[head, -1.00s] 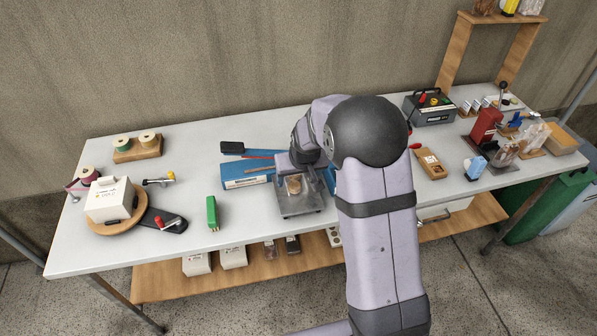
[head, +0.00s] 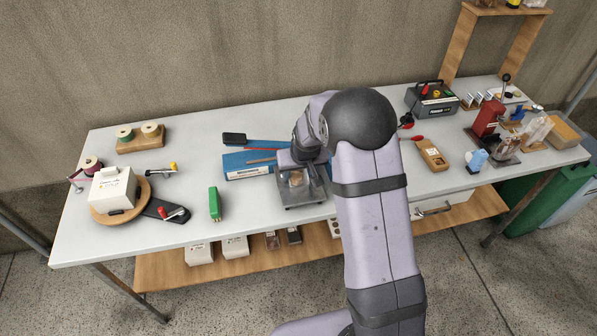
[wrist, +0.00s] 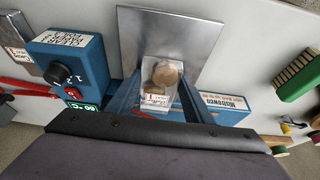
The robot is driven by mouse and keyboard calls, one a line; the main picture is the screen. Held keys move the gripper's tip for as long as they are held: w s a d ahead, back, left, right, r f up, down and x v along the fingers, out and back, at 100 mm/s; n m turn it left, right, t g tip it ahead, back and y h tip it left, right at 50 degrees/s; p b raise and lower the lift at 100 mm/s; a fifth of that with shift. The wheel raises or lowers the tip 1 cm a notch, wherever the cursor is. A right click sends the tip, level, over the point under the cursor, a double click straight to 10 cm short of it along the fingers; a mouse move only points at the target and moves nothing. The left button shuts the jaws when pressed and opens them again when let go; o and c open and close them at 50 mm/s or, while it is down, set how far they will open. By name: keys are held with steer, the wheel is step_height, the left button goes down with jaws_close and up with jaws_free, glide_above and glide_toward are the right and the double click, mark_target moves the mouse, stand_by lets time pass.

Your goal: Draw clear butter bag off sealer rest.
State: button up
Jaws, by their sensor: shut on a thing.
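The clear butter bag (wrist: 161,82) holds a round tan piece and has a white label with red marks at its lower end. It lies over the grey metal sealer rest (wrist: 190,38) in the wrist view. The bag also shows, small, over the rest in the head view (head: 296,180). The blue sealer (head: 247,165) is behind the rest, partly hidden by my arm. My gripper (wrist: 161,92) is shut on the bag, with a finger along each side of it. Whether the bag touches the rest cannot be told.
A blue control box with a dial (wrist: 70,65) stands left in the wrist view. A green brush (head: 214,203) lies left of the rest in the head view, with bare tabletop between. A scale with a white box (head: 113,188) stands farther left. A wooden-faced device (head: 431,154) lies right of my arm.

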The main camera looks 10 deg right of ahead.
steer(key=shift+s, duration=0.2)
steer(key=shift+s+r, duration=0.1)
steer(key=shift+s, duration=2.6)
steer(key=shift+s, duration=0.1)
steer(key=o, duration=0.8)
steer(key=shift+r, duration=0.15)
steer(key=shift+b+v, duration=0.4)
steer(key=shift+v, duration=3.15)
steer(key=shift+s, duration=0.15)
